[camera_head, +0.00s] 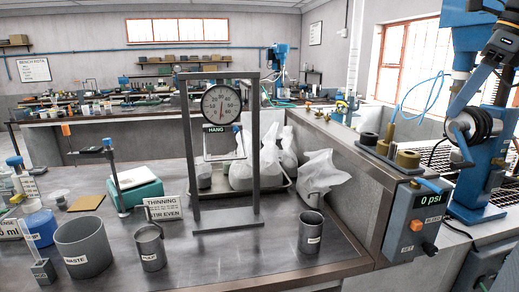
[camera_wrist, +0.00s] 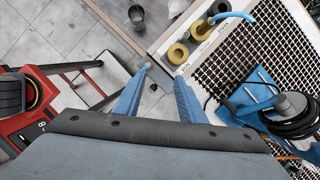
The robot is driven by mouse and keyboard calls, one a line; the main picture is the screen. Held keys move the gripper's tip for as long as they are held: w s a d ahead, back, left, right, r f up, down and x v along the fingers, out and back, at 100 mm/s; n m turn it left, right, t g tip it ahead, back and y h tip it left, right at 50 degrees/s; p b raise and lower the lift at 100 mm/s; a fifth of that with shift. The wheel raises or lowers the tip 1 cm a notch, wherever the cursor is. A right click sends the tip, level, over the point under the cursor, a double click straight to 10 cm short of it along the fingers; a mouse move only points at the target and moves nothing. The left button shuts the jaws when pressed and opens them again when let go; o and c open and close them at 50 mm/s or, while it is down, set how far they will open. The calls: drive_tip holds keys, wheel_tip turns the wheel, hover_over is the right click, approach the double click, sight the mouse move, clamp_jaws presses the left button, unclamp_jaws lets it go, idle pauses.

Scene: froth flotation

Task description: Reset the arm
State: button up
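In the wrist view my gripper (camera_wrist: 162,76) shows as two blue fingers with a clear gap between them. It is open and I see nothing held in it. The fingers point over a bench edge, with tiled floor to the left and a dark mesh to the right. In the head view a dark arm part, which looks like mine, reaches in at the upper right edge; I cannot make out the gripper's fingers there.
A blue machine (camera_wrist: 288,113) with black coils, yellow rings (camera_wrist: 178,53) and a red device (camera_wrist: 40,105) surround the gripper. In the head view a dial scale (camera_head: 221,105), a WASTE beaker (camera_head: 84,247), metal cups and a 0 psi box (camera_head: 415,222) stand around the bench.

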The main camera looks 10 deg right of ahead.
drive_tip(key=w+a+f+n+g+h, duration=0.1)
drive_tip(key=w+a+f+n, duration=0.1)
drive_tip(key=a+f+n, duration=0.65)
drive_tip(key=w+a+f+n+g, duration=0.1)
drive_tip(key=w+a+f+n, duration=0.15)
drive_tip(key=a+f, duration=0.65)
drive_tip(key=s+a+f+n+h+b, duration=0.1)
drive_tip(key=s+a+f+n, duration=0.4)
drive_tip(key=f+n, duration=0.3)
drive_tip(key=s+a+f+n, duration=0.5)
drive_tip(key=a+f+n, duration=0.3)
drive_tip(key=f, duration=0.5)
drive_tip(key=shift+a+n+h+b, duration=0.15)
drive_tip(key=shift+n+h+b, duration=0.2)
drive_tip(key=shift+n+h, duration=0.05)
